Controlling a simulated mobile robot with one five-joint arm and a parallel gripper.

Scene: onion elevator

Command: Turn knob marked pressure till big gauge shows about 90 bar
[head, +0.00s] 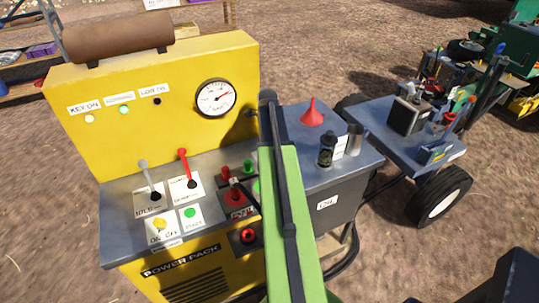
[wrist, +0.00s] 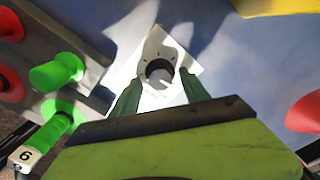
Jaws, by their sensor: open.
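In the wrist view, a dark round knob (wrist: 160,70) sits on a white plate (wrist: 185,57) with small tick marks around it. The word on the plate cannot be read. My open gripper (wrist: 160,88) has its two green fingers on either side of the knob's lower edge; whether they touch it I cannot tell. In the head view, the big round gauge (head: 215,98) is on the yellow panel, its needle pointing to the upper right; its numbers are too small to read. My green arm hides the knob and gripper in the head view.
Left of my gripper are green couplings (wrist: 57,72) and red ones. A red funnel (head: 311,112), a dark bottle (head: 327,150) and a metal cup (head: 354,139) stand to the right. Red (head: 186,167) and grey levers (head: 148,178) stand on the console's left.

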